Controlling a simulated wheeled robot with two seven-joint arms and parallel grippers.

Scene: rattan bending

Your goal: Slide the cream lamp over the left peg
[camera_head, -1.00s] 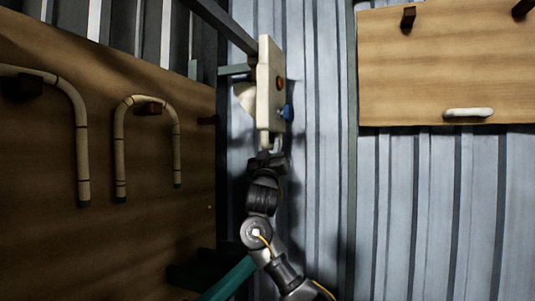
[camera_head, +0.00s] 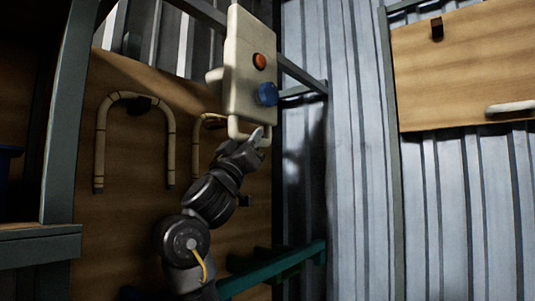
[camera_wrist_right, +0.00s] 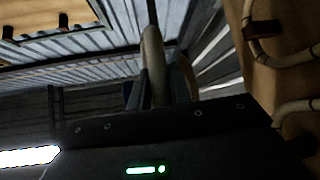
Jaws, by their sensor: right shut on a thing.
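The cream lamp (camera_head: 247,70) is a flat cream box with a red button, a blue knob and a bent handle at its bottom. My right gripper (camera_head: 256,139) is shut on that handle and holds the lamp up in the air. In the wrist view the right gripper (camera_wrist_right: 158,92) grips a pale rod of the lamp (camera_wrist_right: 153,50). On the left wooden board, a dark peg (camera_head: 140,104) bears a bent rattan hoop, and a bare dark peg (camera_head: 245,201) shows lower right. I cannot tell which is the left peg. The left gripper is out of view.
A second rattan hoop (camera_head: 196,150) hangs partly behind the lamp. The right board (camera_head: 460,75) has a dark peg (camera_head: 437,28) and a pale bent piece (camera_head: 510,107). A grey post (camera_head: 65,110) stands at left, and a teal bar (camera_head: 280,268) runs below.

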